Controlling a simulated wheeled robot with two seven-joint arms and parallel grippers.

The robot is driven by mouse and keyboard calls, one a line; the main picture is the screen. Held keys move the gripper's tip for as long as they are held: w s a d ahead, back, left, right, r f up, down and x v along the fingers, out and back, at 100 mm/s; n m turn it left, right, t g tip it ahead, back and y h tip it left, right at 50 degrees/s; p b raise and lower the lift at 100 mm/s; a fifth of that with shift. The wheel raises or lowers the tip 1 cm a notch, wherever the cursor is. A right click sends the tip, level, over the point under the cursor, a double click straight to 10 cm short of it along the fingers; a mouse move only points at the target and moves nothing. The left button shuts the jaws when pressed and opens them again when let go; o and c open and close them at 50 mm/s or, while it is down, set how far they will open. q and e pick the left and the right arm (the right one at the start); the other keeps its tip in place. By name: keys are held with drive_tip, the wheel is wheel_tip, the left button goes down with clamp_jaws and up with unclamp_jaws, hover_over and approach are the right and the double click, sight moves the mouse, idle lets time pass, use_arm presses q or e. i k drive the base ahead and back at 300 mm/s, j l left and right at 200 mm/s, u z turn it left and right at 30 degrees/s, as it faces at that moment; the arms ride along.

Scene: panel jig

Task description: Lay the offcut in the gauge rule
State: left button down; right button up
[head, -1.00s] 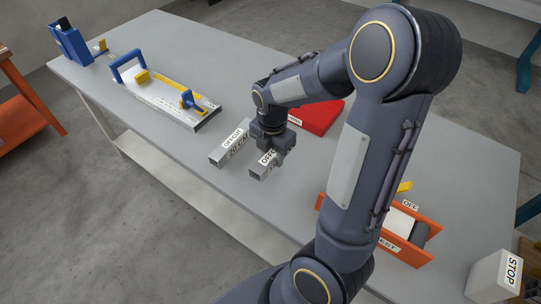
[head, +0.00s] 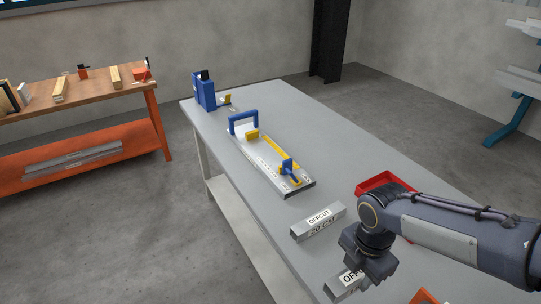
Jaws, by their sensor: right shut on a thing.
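The gauge rule (head: 262,172) is a pale, marked plate with a blue handle, a yellow edge and a blue-and-yellow clamp. It lies on the grey table in the middle of the head view. My right gripper (head: 360,278) is shut on a grey block labelled "OFFC…" (head: 341,285), nearer than the rule and to its right. The jaws hide part of this block, and I cannot tell whether it touches the table. A second grey block, labelled "OFFCUT" and "20 CM" (head: 318,222), lies on the table between the held block and the rule. My left gripper is out of view.
A blue device (head: 206,92) stands at the table's far end. A red tray (head: 385,181) lies behind my right arm, and an orange thing (head: 424,297) shows at the bottom edge. The grey table (head: 330,160) is clear right of the rule. An orange workbench (head: 80,150) stands apart at left.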

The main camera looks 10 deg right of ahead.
sight(268, 154)
drive_tip(key=i+j, duration=0.15)
drive_tip(key=i, duration=0.25)
drive_tip(key=i+j, duration=0.2)
drive_tip(key=i, duration=0.2)
drive_tip(key=i+j, duration=0.15)
drive_tip(key=i, duration=0.25)
drive_tip(key=i+j, duration=0.2)
drive_tip(key=i, duration=0.2)
